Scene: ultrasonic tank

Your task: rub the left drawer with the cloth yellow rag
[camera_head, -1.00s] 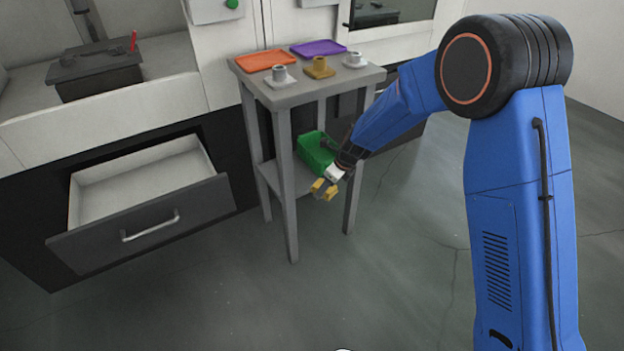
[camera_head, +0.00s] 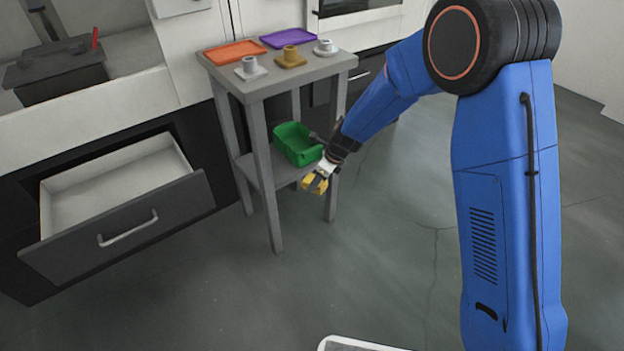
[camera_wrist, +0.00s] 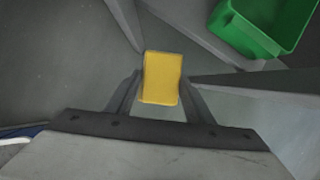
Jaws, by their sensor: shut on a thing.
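My gripper (camera_head: 318,179) is shut on the yellow rag (camera_head: 314,187), in front of the small grey table. In the wrist view the yellow rag (camera_wrist: 161,78) is a folded block held between the two fingers of my gripper (camera_wrist: 160,95). The left drawer (camera_head: 115,230) is pulled open at the left of the head view. It has a dark grey front, a metal bar handle (camera_head: 128,228) and a pale, empty-looking inside. The rag is apart from the drawer, well to its right.
The grey table (camera_head: 262,88) stands between the drawer and my gripper. It carries an orange tray (camera_head: 234,51), a purple tray (camera_head: 285,36) and cups on saucers. A green bin (camera_head: 298,143) sits on its lower shelf. The floor (camera_head: 230,290) in front is open.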

